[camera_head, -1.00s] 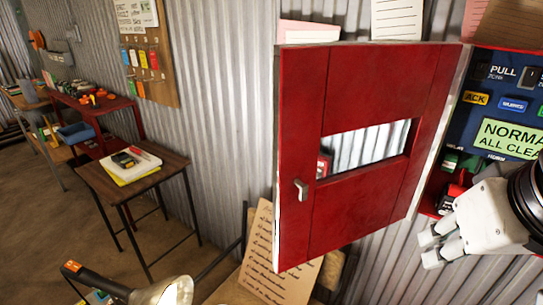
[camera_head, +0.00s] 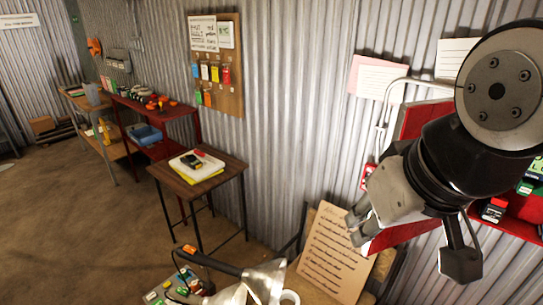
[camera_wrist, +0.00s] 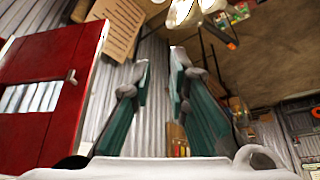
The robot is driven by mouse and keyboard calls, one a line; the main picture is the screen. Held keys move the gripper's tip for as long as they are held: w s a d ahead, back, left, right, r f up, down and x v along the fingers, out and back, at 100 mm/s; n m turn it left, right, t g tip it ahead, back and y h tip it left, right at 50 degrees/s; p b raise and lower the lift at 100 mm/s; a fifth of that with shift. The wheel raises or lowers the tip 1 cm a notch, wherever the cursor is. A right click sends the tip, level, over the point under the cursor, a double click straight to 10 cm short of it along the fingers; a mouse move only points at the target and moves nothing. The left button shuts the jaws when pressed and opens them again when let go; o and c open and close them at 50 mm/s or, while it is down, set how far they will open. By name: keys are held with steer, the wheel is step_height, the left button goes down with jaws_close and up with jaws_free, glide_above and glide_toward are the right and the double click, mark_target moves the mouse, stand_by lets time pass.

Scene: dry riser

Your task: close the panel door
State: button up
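The red panel door (camera_head: 414,120) stands open in the head view, mostly hidden behind my arm. Its lower part (camera_head: 400,237) shows below my gripper, and its handle is hidden there. In the wrist view the door (camera_wrist: 58,60) fills the left side, with its window and a small handle (camera_wrist: 72,77). My gripper (camera_head: 358,228) is in front of the door's lower left part in the head view. In the wrist view my gripper (camera_wrist: 162,68) has its two fingers apart with nothing between them, to the right of the door's handle edge.
The red cabinet interior (camera_head: 527,215) shows partly at right behind my arm. A written board (camera_head: 335,255) leans below the door. A lamp (camera_head: 262,282) stands at the front. A small wooden table (camera_head: 222,172) stands left, with open floor (camera_head: 80,220) beyond it.

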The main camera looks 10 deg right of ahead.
steer(key=w+d+f+n+g+h+b, duration=0.35)
steer(key=w+f+n+g+h, duration=0.35)
steer(key=w+f+n+h, duration=1.3)
steer(key=shift+w+d+f+m+t+y+p, duration=0.2)
steer(key=shift+w+d+m+y+p, duration=0.35)
steer(key=shift+d, duration=1.9)
steer(key=shift+w+d+f+m+t+y+p, duration=0.25)
steer(key=shift+d+p, duration=0.55)
steer(key=shift+d, duration=1.6)
steer(key=shift+w+d+f+m+g+y+p, duration=0.15)
steer(key=shift+w+d+m+p, duration=0.45)
steer(key=shift+d, duration=1.85)
steer(key=shift+s, duration=0.15)
jaws_close()
